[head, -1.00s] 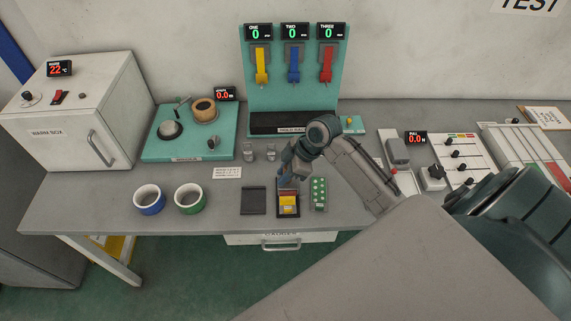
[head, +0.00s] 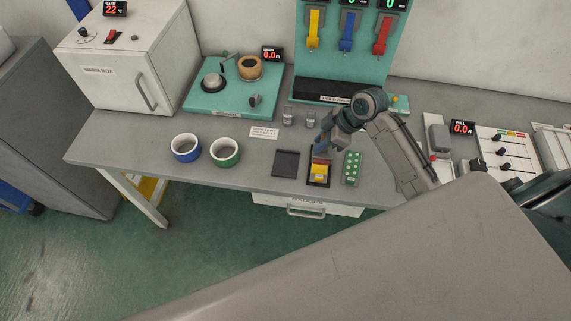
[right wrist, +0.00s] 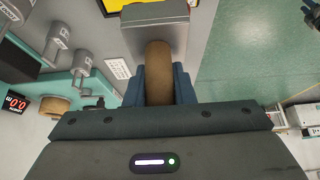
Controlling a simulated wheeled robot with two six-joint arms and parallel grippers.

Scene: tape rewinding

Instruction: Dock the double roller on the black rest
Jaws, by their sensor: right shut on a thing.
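A flat, empty dark plate (head: 285,163) lies to the left. My left gripper is not in view.
A green block with white dots (head: 351,168) stands close on the right. The table's front edge is near.

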